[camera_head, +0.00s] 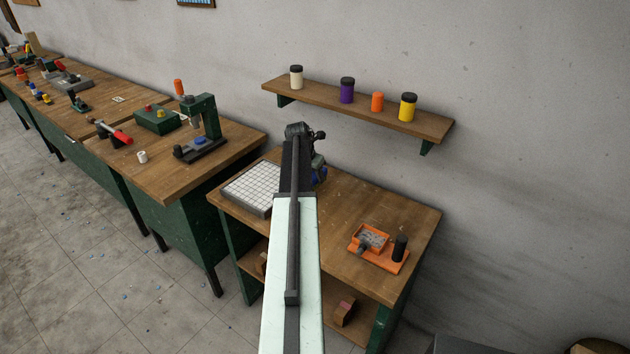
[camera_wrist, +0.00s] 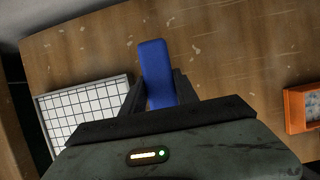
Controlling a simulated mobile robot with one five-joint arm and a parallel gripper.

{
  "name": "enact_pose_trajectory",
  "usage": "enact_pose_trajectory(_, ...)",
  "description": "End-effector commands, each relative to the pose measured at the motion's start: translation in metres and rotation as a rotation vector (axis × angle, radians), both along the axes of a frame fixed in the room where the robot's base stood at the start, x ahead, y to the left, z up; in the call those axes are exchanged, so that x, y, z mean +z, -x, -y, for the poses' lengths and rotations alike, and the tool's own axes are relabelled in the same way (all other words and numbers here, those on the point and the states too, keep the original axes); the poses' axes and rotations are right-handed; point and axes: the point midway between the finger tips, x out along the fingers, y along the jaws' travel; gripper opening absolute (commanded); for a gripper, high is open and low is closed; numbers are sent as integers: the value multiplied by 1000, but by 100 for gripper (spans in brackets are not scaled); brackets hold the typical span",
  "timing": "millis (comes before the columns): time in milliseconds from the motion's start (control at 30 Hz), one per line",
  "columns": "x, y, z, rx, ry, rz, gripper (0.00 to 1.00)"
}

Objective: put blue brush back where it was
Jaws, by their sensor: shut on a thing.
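The blue brush (camera_wrist: 155,70) shows in the wrist view as a plain blue block between the two dark fingers of my gripper (camera_wrist: 158,95). My gripper is shut on it, over the wooden table top. I cannot tell whether the brush touches the table. In the head view my gripper (camera_head: 318,172) is at the back of the small table, mostly hidden behind my arm, with a bit of blue showing beside it.
An orange tray (camera_head: 384,262) with a dark cylinder (camera_head: 400,247) sits at the table's right; its edge shows in the wrist view (camera_wrist: 301,108). A wall shelf (camera_head: 425,125) with several jars is behind. A workbench (camera_head: 220,165) with a green press (camera_head: 205,120) stands left. Table middle looks clear.

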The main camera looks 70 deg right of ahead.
Motion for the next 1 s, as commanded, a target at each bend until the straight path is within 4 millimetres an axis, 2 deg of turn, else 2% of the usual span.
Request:
enact_pose_trajectory(33, -2, -4, 11, 0, 0, 0, 0)
enact_pose_trajectory(100, -2, -6, 17, 0, 0, 0, 0)
enact_pose_trajectory(267, -2, -7, 18, 0, 0, 0, 0)
enact_pose_trajectory(367, -3, -10, 27, 0, 0, 0, 0)
enact_pose_trajectory(500, -34, -9, 25, 1, 0, 0, 0)
enact_pose_trajectory(567, -42, -10, 25, 1, 0, 0, 0)
enact_pose_trajectory(800, -38, -10, 25, 1, 0, 0, 0)
enact_pose_trajectory(967, -43, -10, 25, 1, 0, 0, 0)
enact_pose_trajectory(1000, -41, -10, 25, 1, 0, 0, 47)
